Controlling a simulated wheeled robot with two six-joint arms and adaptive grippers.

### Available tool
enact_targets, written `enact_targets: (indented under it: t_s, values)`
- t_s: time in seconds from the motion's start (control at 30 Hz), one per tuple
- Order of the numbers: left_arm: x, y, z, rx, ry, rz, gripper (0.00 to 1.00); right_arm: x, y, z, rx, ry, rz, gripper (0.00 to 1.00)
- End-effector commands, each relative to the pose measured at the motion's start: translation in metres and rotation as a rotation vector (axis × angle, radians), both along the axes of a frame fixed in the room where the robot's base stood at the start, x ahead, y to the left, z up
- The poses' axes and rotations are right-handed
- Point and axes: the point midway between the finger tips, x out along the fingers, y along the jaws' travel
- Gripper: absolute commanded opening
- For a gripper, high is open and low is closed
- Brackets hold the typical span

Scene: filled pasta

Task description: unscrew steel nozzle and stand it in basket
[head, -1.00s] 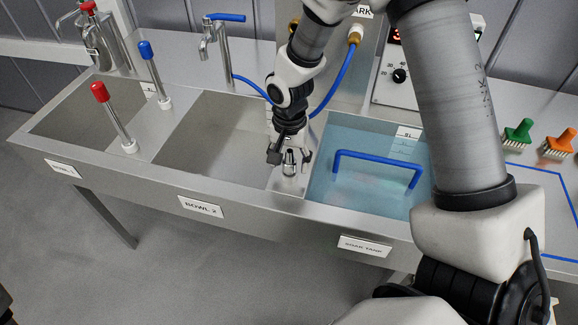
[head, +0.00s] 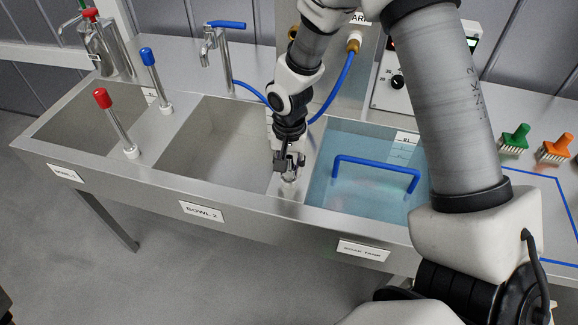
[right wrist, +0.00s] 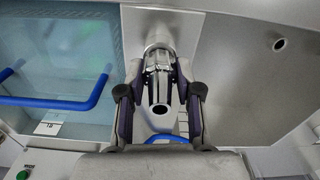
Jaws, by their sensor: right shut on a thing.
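The steel nozzle (right wrist: 158,70) stands on the narrow steel strip between bowl 2 and the soak tank; in the right wrist view its dark round mouth faces me. In the head view only a little of the nozzle (head: 290,179) shows below my right gripper (head: 289,163). My right gripper (right wrist: 159,88) is shut on the nozzle, with one finger on each side of it. A blue bar handle (head: 376,166), which looks like that of the basket, stands up in the soak tank just to the right; the basket's body cannot be made out under the water. My left gripper is not in view.
The soak tank (head: 325,196) holds bluish water. Bowl 2 (head: 215,150) is empty, to the left of my gripper. A blue-handled tap (head: 217,45) and a blue hose (head: 335,90) are behind. Green (head: 514,140) and orange (head: 555,148) brushes lie at the right.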

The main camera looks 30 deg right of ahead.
Motion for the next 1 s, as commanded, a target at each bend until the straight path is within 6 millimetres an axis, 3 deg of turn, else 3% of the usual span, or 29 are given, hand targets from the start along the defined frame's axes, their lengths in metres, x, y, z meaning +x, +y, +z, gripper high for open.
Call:
enact_targets:
  t_s: [0.03,0.3,0.43,0.7,0.77,1.0]
  values:
    - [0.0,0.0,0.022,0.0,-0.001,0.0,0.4,-0.002,0.0,0.01,0.0,0.006,0.102,0.0]
    - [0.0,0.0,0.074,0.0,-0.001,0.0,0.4,-0.002,0.0,0.01,0.0,0.006,0.737,0.0]
    - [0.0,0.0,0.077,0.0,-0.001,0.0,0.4,-0.001,0.0,0.003,-0.001,0.004,0.868,0.0]
    - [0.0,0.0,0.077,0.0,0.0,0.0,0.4,-0.001,0.0,0.003,-0.001,0.002,0.887,0.0]
    - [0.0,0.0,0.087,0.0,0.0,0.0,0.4,-0.001,0.0,0.007,-0.001,0.003,0.952,0.0]
    - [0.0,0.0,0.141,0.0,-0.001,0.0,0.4,-0.002,0.0,0.013,0.0,0.005,1.472,0.0]
